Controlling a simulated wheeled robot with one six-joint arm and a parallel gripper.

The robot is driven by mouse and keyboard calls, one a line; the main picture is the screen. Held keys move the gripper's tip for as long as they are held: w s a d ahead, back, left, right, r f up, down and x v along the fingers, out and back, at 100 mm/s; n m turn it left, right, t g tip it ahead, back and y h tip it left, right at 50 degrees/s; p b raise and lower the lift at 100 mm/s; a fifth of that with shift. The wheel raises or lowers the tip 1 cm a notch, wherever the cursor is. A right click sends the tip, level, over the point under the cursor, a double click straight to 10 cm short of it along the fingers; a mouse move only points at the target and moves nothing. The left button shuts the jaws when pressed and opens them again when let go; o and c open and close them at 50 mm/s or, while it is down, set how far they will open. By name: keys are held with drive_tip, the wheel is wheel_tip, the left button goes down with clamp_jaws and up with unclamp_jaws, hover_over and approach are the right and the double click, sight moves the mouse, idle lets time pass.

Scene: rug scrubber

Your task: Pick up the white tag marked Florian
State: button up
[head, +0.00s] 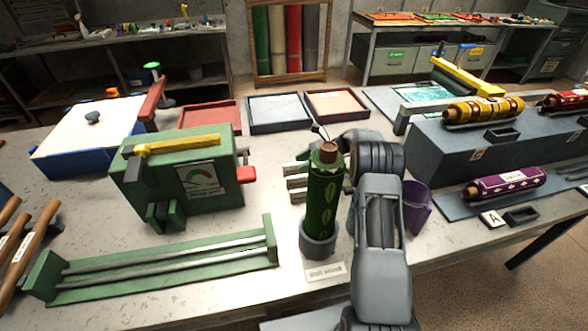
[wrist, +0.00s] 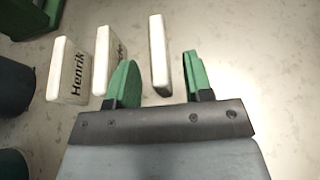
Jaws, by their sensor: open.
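Three upright white tags stand in a row in the wrist view. The leftmost tag (wrist: 68,70) reads "Henrik". The middle tag (wrist: 107,58) has dark lettering partly covered by a finger, so I cannot read its name. The right tag (wrist: 158,55) stands edge-on with no lettering visible; I cannot tell which tag is Florian. My gripper (wrist: 160,77) is open, its green finger pads on either side of the right tag in the picture, with gaps to both.
A green patterned roll (head: 322,205) stands upright in a grey holder (head: 318,243) close to my arm. A purple cup (head: 415,208) is right of my arm. A green machine (head: 180,180) and a green rack (head: 160,268) stand left. Bare tabletop lies right of the tags.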

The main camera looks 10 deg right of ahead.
clamp_jaws()
idle(0.4)
drive_tip(key=shift+r, duration=0.1)
